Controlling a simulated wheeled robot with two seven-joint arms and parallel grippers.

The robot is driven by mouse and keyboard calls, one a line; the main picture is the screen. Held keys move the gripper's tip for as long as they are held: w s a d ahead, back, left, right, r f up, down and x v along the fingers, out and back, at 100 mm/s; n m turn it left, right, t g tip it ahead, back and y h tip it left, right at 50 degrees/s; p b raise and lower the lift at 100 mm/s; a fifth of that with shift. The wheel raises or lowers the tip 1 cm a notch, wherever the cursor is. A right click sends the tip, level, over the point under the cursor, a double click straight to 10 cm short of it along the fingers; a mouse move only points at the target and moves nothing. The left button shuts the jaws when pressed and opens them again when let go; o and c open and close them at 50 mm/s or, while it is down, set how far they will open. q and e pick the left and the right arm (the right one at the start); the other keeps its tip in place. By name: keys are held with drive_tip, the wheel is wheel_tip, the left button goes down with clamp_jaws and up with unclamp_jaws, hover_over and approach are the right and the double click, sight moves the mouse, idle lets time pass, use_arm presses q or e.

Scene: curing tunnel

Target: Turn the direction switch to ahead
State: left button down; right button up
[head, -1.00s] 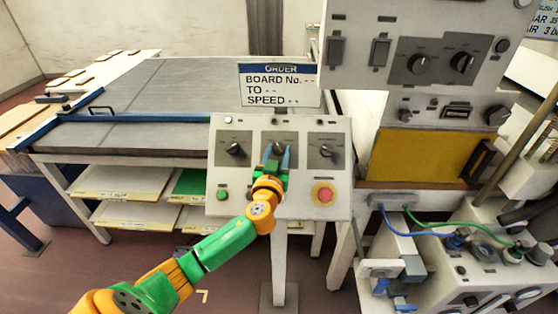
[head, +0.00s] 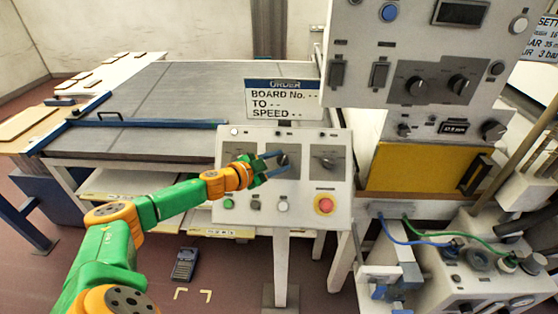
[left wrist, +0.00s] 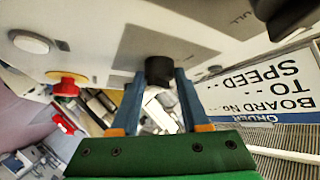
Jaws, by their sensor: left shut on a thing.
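The sloped control box (head: 305,230) carries a row of three dark knobs on grey plates. My left gripper (head: 284,161) reaches in from the left to the middle knob (head: 281,160), which its blue fingers partly cover. In the left wrist view the fingers (left wrist: 161,75) are shut on a dark round knob (left wrist: 159,69), one on each side. The right knob (head: 325,161) is free; the left one is largely behind my wrist. The knob labels are too small to read, so I cannot tell which is the direction switch. My right gripper is not in view.
Below the knobs sit a green button (head: 228,204), a white button (head: 283,206) and a red mushroom button (head: 325,205). An order sign (head: 283,98) stands behind the box. A tall panel (head: 420,60) rises at the right. A handheld device (head: 185,264) lies on the floor.

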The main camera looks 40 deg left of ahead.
use_arm(q)
drive_tip(key=shift+w+a+r+m+g+h, duration=0.1)
drive_tip(key=shift+m+g+h, duration=0.35)
drive_tip(key=shift+m, duration=0.45)
drive_tip(key=shift+a+r+m+g+h, duration=0.1)
drive_tip(key=shift+m+g+h, duration=0.15)
drive_tip(key=shift+m+g, duration=0.5)
drive_tip(key=shift+m, duration=0.45)
drive_tip(key=c, duration=0.5)
unclamp_jaws()
drive_tip(key=shift+o, duration=0.6)
drive_tip(key=shift+w+f, duration=0.1)
drive_tip(key=v, duration=0.7)
